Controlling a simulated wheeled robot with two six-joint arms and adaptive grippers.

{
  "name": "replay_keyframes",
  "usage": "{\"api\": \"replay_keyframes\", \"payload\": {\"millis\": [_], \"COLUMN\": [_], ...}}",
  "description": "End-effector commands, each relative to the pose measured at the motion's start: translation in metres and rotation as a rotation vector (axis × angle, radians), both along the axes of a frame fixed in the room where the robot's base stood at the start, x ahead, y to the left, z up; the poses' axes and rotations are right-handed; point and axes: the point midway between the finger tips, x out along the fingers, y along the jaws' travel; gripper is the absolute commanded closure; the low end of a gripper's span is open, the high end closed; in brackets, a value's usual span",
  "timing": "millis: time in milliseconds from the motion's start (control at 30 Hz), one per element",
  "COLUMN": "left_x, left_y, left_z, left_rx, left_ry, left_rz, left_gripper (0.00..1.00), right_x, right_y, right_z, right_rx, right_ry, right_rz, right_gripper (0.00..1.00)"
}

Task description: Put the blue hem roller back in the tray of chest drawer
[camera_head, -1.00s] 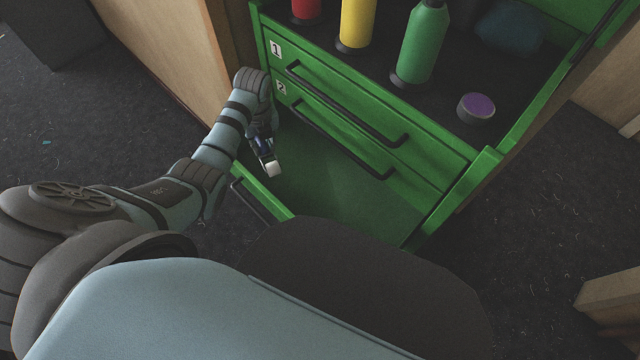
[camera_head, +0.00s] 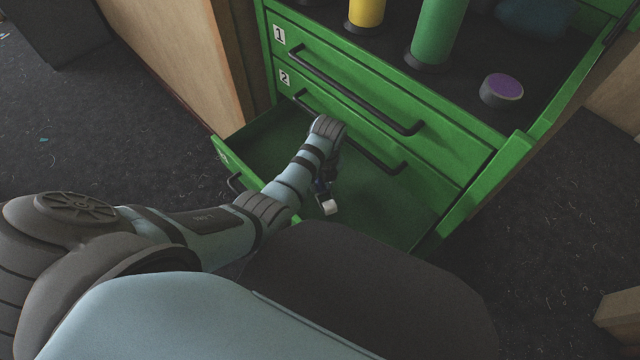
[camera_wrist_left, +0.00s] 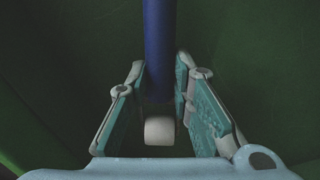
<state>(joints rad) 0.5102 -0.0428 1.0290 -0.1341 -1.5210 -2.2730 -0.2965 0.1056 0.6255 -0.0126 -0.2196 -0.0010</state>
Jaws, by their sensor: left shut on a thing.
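The blue hem roller (camera_wrist_left: 158,45) is a blue rod with a white end, held between the fingers of my left gripper (camera_wrist_left: 160,75) in the left wrist view. In the head view only its white end (camera_head: 329,207) and a little blue show below my wrist. The gripper is over the open lower drawer (camera_head: 390,203) of the green chest, whose green tray floor looks bare where visible. The wrist view shows green below the roller; I cannot tell whether the roller touches it. My right gripper is out of view.
Drawers 1 (camera_head: 350,80) and 2 (camera_head: 345,125) above are shut, with black bar handles. On the chest top stand a green bottle (camera_head: 436,35), a yellow bottle (camera_head: 366,14) and a purple-topped round tin (camera_head: 501,90). A wooden panel (camera_head: 180,50) stands left of the chest.

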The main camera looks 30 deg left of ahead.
Motion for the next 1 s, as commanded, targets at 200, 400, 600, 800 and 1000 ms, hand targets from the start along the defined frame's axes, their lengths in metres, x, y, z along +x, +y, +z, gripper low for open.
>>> {"api": "replay_keyframes", "payload": {"millis": [200,400,600,800,1000], "left_x": [0.0,0.0,0.0,0.0,0.0], "left_y": [0.0,0.0,0.0,0.0,0.0], "left_z": [-0.003,-0.009,-0.011,-0.011,-0.009], "left_rx": [0.001,0.001,0.0,0.0,0.0], "left_ry": [0.002,0.001,0.001,0.001,0.0], "left_rz": [0.0,0.0,0.0,0.0,0.0], "left_gripper": [1.0,1.0,0.73,0.59,0.59], "right_x": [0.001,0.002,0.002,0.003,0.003], "right_y": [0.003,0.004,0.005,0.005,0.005], "right_z": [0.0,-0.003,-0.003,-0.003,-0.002], "right_rx": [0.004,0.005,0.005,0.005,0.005], "right_ry": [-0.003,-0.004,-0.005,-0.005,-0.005], "right_rz": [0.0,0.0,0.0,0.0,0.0], "right_gripper": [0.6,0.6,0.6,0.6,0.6]}}
